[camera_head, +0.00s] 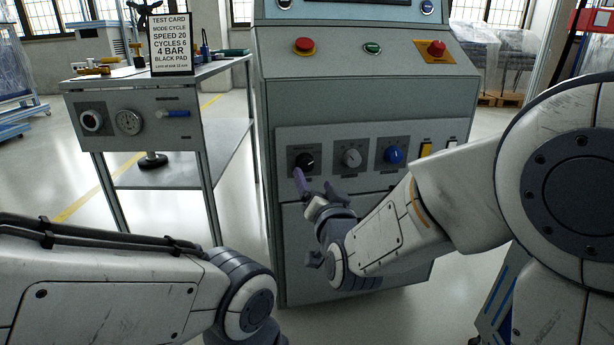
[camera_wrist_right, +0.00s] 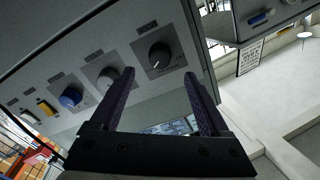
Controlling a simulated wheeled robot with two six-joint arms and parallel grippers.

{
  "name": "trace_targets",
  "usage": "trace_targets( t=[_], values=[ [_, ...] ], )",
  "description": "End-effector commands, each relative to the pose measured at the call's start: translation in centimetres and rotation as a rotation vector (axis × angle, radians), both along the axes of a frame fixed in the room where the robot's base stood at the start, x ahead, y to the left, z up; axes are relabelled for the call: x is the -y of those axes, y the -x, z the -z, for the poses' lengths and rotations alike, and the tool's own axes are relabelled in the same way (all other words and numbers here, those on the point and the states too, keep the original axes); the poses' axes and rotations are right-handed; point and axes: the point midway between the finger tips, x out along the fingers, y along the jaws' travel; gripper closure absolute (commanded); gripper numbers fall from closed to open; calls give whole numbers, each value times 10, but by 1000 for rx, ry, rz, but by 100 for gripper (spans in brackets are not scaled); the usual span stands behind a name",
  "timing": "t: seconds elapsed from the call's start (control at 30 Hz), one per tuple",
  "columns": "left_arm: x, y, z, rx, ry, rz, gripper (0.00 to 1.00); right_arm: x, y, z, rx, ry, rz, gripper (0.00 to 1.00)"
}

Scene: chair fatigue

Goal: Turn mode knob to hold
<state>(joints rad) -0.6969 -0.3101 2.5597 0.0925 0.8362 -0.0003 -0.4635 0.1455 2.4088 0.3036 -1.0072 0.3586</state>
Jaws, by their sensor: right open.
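Three knobs sit in a row on the grey control cabinet (camera_head: 295,90): a black knob (camera_head: 304,162), a grey knob (camera_head: 352,158) and a blue knob (camera_head: 394,155). My right gripper (camera_head: 299,175) is just below and in front of the black knob. In the right wrist view, its purple fingers (camera_wrist_right: 158,78) are open and apart, with the black knob (camera_wrist_right: 160,56) just beyond their tips, in the gap. No contact shows. My left gripper is outside the view.
Yellow (camera_head: 426,149) and white (camera_head: 451,143) switches sit right of the knobs. Red (camera_head: 305,45) and green (camera_head: 372,48) buttons are above. A side table (camera_head: 215,68) at left carries a test card (camera_head: 172,45) reading "MODE CYCLE".

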Motion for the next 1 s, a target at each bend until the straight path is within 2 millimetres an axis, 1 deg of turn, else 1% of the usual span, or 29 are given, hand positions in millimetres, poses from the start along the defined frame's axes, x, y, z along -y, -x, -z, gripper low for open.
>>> trace_targets(
  t=[0.03, 0.1, 0.2, 0.33, 0.5, 0.77, 0.8, 0.87, 0.9, 0.97, 1.0],
  values=[
    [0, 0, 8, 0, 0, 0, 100, -2, -11, 4, 0, -1, 1, 20],
    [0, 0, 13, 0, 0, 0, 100, -5, -25, 4, 1, 0, 1, 20],
    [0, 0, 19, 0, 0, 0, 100, -9, -42, 4, 1, 0, 1, 20],
    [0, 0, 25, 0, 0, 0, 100, -13, -60, 3, -1, 1, 0, 20],
    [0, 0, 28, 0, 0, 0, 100, -15, -71, 2, -1, 2, -1, 20],
    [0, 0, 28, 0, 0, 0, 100, -16, -73, 1, -2, 2, -2, 20],
    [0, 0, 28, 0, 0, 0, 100, -16, -73, 1, -2, 2, -2, 24],
    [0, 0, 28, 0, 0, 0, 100, -16, -73, 1, -2, 2, -2, 47],
    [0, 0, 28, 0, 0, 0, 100, -16, -73, 1, -2, 2, -2, 62],
    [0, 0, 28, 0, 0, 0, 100, -16, -73, 1, -2, 2, -2, 85],
    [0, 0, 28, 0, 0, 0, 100, -16, -73, 1, -2, 2, -2, 100]
  ],
)
